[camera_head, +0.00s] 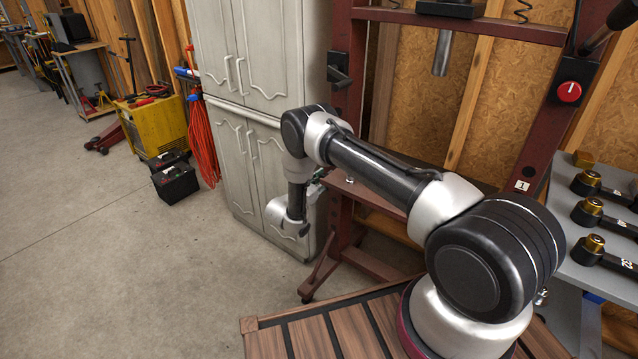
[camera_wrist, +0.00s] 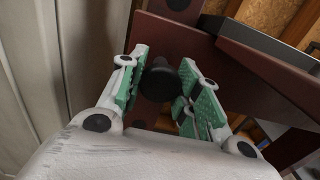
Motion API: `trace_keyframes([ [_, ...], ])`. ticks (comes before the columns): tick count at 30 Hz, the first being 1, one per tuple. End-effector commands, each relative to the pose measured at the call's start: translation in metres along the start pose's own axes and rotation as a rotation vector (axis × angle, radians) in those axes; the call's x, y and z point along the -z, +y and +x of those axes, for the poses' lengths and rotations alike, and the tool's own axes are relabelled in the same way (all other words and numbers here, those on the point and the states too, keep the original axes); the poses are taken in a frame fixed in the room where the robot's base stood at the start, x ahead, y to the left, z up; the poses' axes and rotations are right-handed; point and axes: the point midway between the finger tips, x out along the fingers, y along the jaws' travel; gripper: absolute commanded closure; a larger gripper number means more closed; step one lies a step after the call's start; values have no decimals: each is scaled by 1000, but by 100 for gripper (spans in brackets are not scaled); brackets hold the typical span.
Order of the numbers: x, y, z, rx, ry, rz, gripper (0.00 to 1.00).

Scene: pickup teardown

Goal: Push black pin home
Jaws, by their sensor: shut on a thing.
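The black pin (camera_wrist: 157,84) shows in the wrist view as a dark, round-ended piece between the green-padded fingers, against the dark red press frame (camera_wrist: 235,62). My gripper (camera_wrist: 166,62) is shut on it, one finger to each side. How deep the pin sits in the frame is hidden by its own head and the fingers. In the head view my arm reaches to the left post of the red press frame (camera_head: 342,120); the pin and most of the fingers are hidden there.
A pale cabinet (camera_head: 265,100) stands close to the left of the frame. A grey table (camera_head: 565,215) with several black tools is at the right. A yellow machine (camera_head: 150,128) and black boxes (camera_head: 177,182) stand at the left. The concrete floor between is clear.

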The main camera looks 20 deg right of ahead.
Motion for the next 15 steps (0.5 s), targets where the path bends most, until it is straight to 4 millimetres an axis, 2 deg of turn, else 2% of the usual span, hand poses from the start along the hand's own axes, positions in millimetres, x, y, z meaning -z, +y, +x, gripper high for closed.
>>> trace_keyframes([
  [5, -2, 1, 3, 2, 0, 6, 100],
  [6, -2, 1, 3, 2, 0, 6, 63],
  [9, -2, 1, 3, 2, 0, 5, 45],
  [15, -1, 1, 2, 2, 0, 4, 44],
])
